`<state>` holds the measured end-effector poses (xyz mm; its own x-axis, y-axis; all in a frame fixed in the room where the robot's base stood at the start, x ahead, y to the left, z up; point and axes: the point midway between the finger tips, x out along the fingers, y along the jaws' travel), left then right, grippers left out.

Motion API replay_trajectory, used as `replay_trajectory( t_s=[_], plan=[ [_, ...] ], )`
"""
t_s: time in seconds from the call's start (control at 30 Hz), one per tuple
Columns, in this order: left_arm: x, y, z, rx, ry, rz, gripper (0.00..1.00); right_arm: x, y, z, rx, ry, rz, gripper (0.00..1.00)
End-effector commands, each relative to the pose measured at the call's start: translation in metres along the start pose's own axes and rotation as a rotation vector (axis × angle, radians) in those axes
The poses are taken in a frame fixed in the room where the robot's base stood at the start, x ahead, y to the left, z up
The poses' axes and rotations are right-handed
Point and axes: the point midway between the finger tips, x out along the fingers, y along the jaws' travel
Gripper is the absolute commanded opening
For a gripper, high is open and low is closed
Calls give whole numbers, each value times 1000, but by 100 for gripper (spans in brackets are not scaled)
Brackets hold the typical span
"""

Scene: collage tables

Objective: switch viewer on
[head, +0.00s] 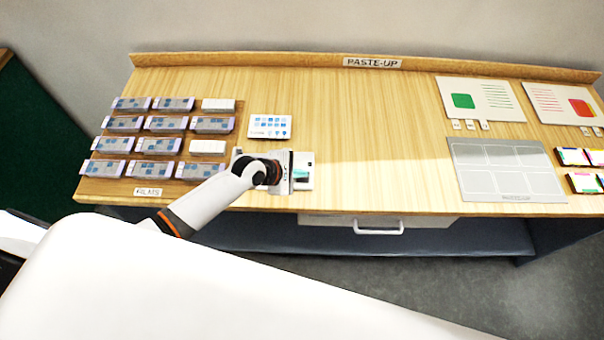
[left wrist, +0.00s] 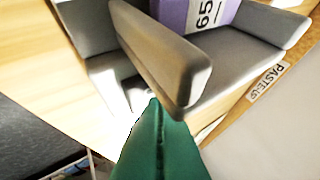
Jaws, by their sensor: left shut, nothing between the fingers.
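A small white device (head: 307,168) with a teal patch, which looks like the viewer, sits near the table's front edge in the head view. My left gripper (head: 288,174) is over its left part and hides much of it. I cannot tell whether they touch. The left wrist view shows the grey fingers (left wrist: 190,75), a purple surface marked 65 (left wrist: 205,12) behind them, and a green piece (left wrist: 160,145) close to the camera. The gripper is shut and empty. No switch can be made out. My right gripper is not in view.
Rows of film packs (head: 165,123) lie at the left, with a card of blue squares (head: 270,126) beside them. A grey layout plate (head: 503,170) and printed sheets (head: 480,100) lie at the right. The table's middle (head: 375,140) is clear. A drawer handle (head: 378,228) projects in front.

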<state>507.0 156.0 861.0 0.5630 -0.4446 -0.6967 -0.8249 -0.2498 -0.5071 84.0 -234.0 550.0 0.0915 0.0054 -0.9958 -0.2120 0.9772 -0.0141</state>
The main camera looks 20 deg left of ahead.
Motion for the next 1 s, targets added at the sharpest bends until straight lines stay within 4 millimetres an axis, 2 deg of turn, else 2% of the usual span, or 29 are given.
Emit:
replay_trajectory(
  t_s=[0.8, 1.0],
  plan=[
    [4, 3, 3, -1, 0, 1, 0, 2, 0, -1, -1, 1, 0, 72],
    [0, 0, 0, -1, -1, 1, 0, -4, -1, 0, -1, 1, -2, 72]
  ],
)
